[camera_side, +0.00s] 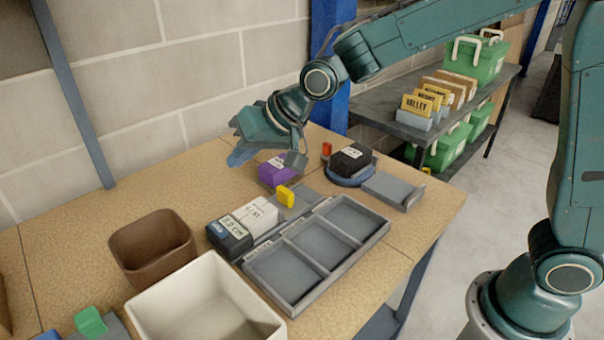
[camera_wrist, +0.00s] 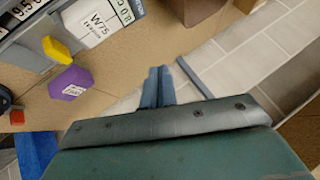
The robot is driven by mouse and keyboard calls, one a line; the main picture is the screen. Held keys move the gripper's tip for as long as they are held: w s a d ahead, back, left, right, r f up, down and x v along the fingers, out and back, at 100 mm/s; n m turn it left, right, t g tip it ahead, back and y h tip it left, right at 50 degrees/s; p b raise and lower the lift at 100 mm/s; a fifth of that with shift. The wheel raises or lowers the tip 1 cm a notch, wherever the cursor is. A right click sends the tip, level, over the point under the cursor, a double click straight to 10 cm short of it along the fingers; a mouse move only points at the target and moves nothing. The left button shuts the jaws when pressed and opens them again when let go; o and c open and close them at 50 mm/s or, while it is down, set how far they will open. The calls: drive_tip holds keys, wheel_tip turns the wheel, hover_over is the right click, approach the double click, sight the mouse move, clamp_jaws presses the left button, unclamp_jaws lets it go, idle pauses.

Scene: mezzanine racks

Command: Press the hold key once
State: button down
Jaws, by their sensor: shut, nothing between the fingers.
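No key with a readable "hold" label shows, so I cannot tell which part it is. A yellow paddle-like piece (camera_side: 285,196) stands on a grey plate (camera_side: 298,207) beside the purple block (camera_side: 278,172); the yellow piece also shows in the wrist view (camera_wrist: 57,50). A small red piece (camera_side: 326,149) stands by the black block, and a green lever (camera_side: 90,321) sits at the lower left. My gripper (camera_side: 239,157) is above the back of the table, apart from all of these. In the wrist view its fingers (camera_wrist: 157,86) are together and empty.
A white block (camera_side: 256,216) and dark block (camera_side: 229,237) stand beside a three-compartment grey tray (camera_side: 388,232). A brown bin (camera_side: 152,248) and cream bin (camera_side: 262,320) are in front. A black block (camera_side: 350,158) sits on a round base. The back left tabletop is clear.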

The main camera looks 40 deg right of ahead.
drive_tip(key=y, duration=0.1)
hover_over(223, 229)
wheel_tip(223, 229, down, 4)
drive_tip(key=shift+w+r, duration=0.1)
drive_tip(key=shift+r, duration=0.15)
drive_tip(key=shift+f, duration=0.15)
drive_tip(key=shift+f, duration=4.25)
drive_tip(key=shift+f, duration=0.9)
drive_tip(key=shift+r, duration=0.9)
drive_tip(key=shift+r, duration=2.5)
